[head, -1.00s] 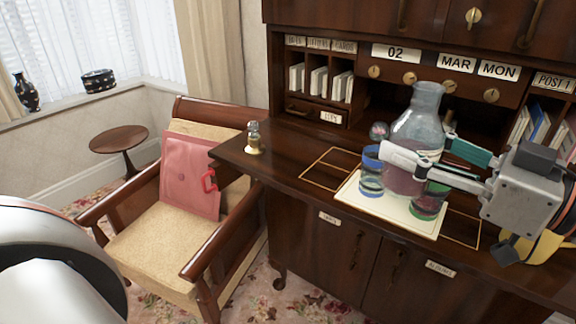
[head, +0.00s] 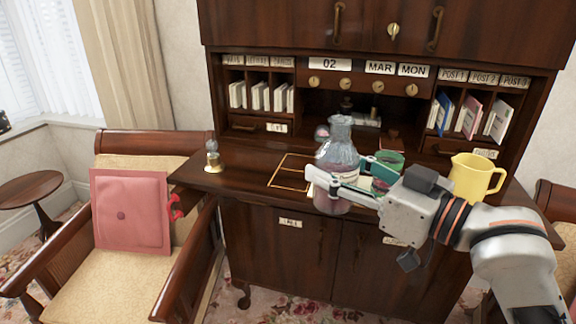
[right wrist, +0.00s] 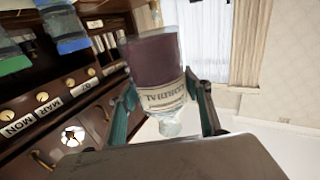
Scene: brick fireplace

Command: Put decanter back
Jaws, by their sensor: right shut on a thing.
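The decanter (head: 338,152) is clear glass with purple liquid low in it and a pale label. My right gripper (head: 352,188) is shut around its body and holds it upright; its base overlaps the desk's front edge in the head view. The right wrist view shows the decanter (right wrist: 155,62) inverted in the picture, between the two fingers. A cream tray (head: 317,174) is mostly hidden behind the decanter and gripper. A gold-outlined rectangle (head: 283,187) on the desktop left of the decanter is empty. My left gripper is out of view.
A green-banded glass (head: 390,160) stands behind my gripper. A yellow jug (head: 477,178) stands at the right of the desk. A small brass-and-glass item (head: 213,158) stands at the desk's left end. A chair holds a pink folder (head: 130,212). Pigeonholes (head: 260,97) rise behind.

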